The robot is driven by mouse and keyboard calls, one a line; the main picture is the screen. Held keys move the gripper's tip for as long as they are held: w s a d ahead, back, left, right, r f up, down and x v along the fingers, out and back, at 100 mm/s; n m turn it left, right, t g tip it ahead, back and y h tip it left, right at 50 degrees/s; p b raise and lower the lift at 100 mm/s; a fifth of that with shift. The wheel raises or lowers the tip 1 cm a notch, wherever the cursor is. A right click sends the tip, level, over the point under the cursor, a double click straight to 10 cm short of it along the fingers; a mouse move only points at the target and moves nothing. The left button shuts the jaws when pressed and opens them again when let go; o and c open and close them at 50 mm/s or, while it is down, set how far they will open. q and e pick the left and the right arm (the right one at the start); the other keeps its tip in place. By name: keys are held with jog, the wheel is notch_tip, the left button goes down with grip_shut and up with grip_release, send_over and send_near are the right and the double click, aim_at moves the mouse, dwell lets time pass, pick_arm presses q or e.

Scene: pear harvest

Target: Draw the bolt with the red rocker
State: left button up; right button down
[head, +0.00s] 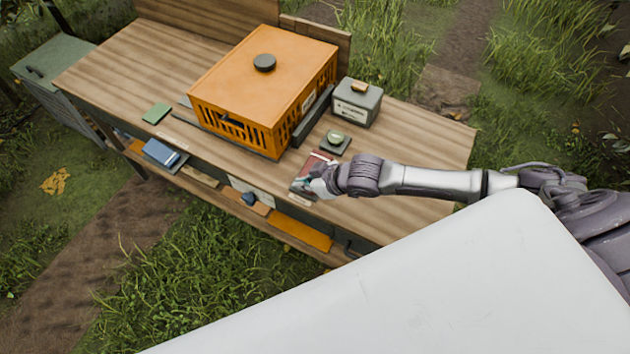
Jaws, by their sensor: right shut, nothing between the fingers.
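A red plate or rocker (318,161) shows on the wooden table near its front edge, partly hidden by my right gripper. My right gripper (318,186) is shut with nothing in it, at the front part of the red piece; I cannot tell whether it touches. An orange slotted crate-like box (262,80) with a dark round knob on top stands behind and left. A dark bar (313,115) lies along the box's right side; I cannot tell whether it is the bolt. My left gripper is not in view.
A grey box (358,104) stands right of the orange box. A small dark pad with a pale green round thing (335,138) lies behind my gripper. A green pad (156,113) lies at left. The wooden table's (425,135) right end is clear. A shelf below holds a blue item (161,153).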

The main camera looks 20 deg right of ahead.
jog(key=v, duration=0.5)
jog(key=shift+s+r+b, duration=0.3)
jog(key=shift+s+b, duration=0.1)
jog(key=shift+a, duration=0.1)
